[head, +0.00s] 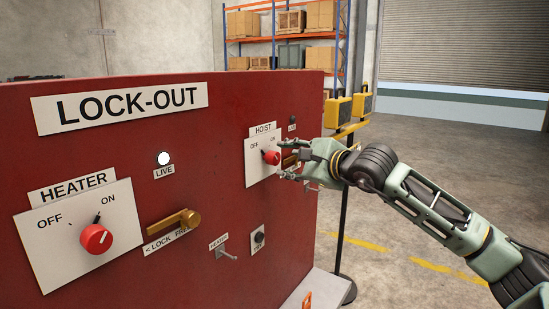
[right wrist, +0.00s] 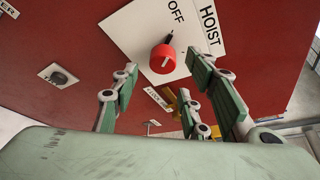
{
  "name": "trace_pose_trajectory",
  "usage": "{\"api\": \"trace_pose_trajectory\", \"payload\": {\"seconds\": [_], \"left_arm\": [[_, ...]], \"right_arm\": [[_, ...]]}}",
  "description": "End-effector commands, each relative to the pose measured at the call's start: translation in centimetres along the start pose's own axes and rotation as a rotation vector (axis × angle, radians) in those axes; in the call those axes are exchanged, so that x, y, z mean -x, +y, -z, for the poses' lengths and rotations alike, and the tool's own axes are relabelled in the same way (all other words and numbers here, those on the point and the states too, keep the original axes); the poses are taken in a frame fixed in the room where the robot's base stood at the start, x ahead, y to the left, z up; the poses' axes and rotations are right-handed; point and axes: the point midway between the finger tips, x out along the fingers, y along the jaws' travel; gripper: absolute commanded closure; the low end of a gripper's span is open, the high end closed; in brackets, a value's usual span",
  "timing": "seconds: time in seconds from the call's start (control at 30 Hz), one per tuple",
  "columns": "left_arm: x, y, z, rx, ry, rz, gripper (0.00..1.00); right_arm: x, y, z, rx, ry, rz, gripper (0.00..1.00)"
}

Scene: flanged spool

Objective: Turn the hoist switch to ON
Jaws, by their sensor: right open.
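The hoist switch is a red knob (head: 271,157) on a white plate (head: 258,170) marked HOIST, OFF and ON. Its black pointer is towards OFF; the right wrist view also shows the knob (right wrist: 163,57) and the pointer by the word OFF. My right gripper (head: 284,159) is open at the right of the knob, fingers reaching towards the panel above and below it. In the right wrist view the open fingers (right wrist: 158,80) stand to either side, with the knob beyond and between them. I cannot tell whether they touch it. My left gripper is out of view.
The red LOCK-OUT panel (head: 120,150) carries a heater switch (head: 96,239) pointing to ON, a brass lever (head: 174,222) above a LOCK FREE label and a lit LIVE lamp (head: 164,158). A second brass lever (head: 291,160) is partly hidden behind my right gripper. The floor at right is open.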

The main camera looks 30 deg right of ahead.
Motion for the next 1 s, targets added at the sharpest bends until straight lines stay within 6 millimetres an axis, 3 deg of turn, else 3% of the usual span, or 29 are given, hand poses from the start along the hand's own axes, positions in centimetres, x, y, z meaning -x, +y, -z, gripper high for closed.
{"api": "trace_pose_trajectory", "payload": {"seconds": [0.1,0.33,0.7,1.0], "left_arm": [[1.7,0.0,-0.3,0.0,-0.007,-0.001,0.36],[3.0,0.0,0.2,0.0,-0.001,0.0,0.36],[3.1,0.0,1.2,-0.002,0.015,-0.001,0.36],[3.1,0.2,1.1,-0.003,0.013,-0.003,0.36]], "right_arm": [[-2.0,-0.4,-0.4,-0.007,-0.003,-0.002,0.58],[-5.1,-0.2,-0.2,-0.007,-0.003,-0.002,0.58],[-5.9,0.0,-0.1,-0.003,-0.003,-0.001,0.58],[-5.8,0.1,-0.1,-0.004,-0.003,-0.002,0.84]]}}
